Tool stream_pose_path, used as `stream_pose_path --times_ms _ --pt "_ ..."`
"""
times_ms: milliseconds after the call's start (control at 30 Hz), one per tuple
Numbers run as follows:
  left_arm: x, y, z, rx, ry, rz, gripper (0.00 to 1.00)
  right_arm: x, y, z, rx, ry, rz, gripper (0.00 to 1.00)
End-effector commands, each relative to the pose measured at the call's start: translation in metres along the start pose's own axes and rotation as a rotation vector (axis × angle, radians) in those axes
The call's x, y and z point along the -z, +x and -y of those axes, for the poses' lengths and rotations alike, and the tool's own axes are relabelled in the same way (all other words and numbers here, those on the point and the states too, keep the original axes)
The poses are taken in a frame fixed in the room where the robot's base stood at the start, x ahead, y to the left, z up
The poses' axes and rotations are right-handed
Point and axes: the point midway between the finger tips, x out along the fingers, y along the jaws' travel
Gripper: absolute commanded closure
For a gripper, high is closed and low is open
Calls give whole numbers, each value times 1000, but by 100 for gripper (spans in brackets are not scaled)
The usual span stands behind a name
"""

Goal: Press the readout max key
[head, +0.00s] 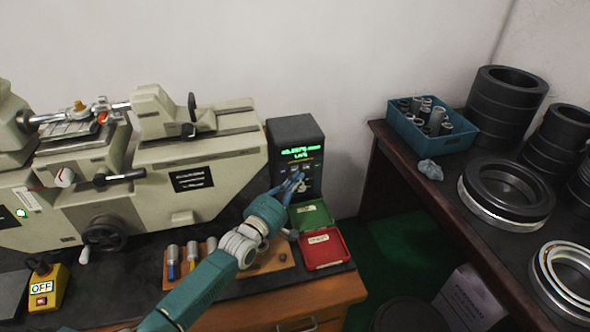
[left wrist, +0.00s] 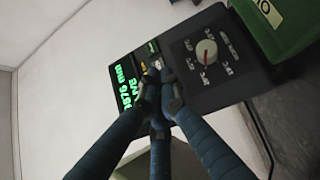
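The readout (head: 292,130) is a dark box with green lit digits and a green line that seems to read LIVE, standing at the right end of the machine. In the left wrist view the readout (left wrist: 228,75) shows its digits, a few small keys (left wrist: 152,56) and a round knob with a red mark. My left gripper (head: 293,182) is in front of the lower part of the readout face. In the left wrist view the left gripper (left wrist: 160,82) has its fingertips together with nothing between them, over the key row. They hide some keys; contact and the max key's label cannot be told.
A wooden block with cylinders (head: 270,262) is beside my arm. A beige machine (head: 200,150) stands left. The right table holds a blue bin (head: 433,143) and dark rings (head: 507,188).

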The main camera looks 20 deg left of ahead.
Motion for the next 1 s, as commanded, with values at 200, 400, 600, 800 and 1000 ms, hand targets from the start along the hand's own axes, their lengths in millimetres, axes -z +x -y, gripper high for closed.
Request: stream_pose_path --times_ms 200,400,600,800,1000 --pt "0 0 0 0 0 0 100 0 1 0 0 0 -1 53" --pt "5 4 1 0 0 0 100 0 6 0 0 -1 -1 53" --pt "6 6 0 0 0 0 100 0 6 0 0 -1 -1 53" --pt "6 6 0 0 0 0 100 0 6 0 0 -1 0 53" --pt "8 7 0 0 1 0 100 0 8 0 0 -1 0 53"
